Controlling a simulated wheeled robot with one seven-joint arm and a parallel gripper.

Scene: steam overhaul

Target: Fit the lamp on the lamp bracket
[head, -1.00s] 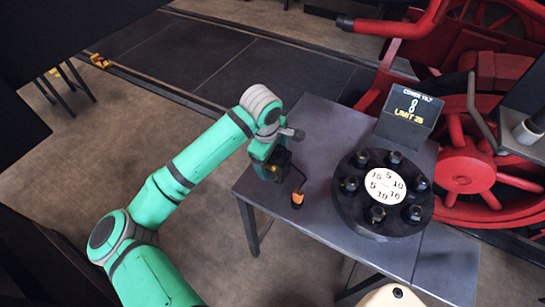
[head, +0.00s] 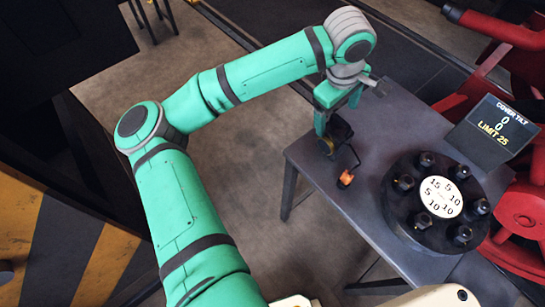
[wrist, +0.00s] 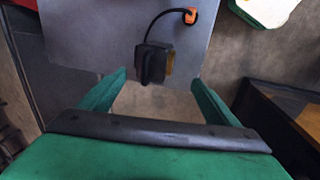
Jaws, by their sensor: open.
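A small black block with a yellow patch (wrist: 156,62), possibly the lamp, is at the near-left edge of the grey table. It also shows in the head view (head: 338,131). A thin dark cord or arm runs from it to a small orange piece (wrist: 190,16), seen on the table in the head view (head: 346,178). My gripper (wrist: 157,88) is open, its green fingers apart on either side just short of the block. In the head view my gripper (head: 338,106) is directly over it. I cannot make out which part is the lamp bracket.
The grey table (head: 375,135) has clear room in its middle. A round black cover (head: 405,228) with several bolts and a white numbered dial (head: 441,197) sits at right. A tilt display (head: 495,128) stands behind it, near red wheel machinery (head: 520,215).

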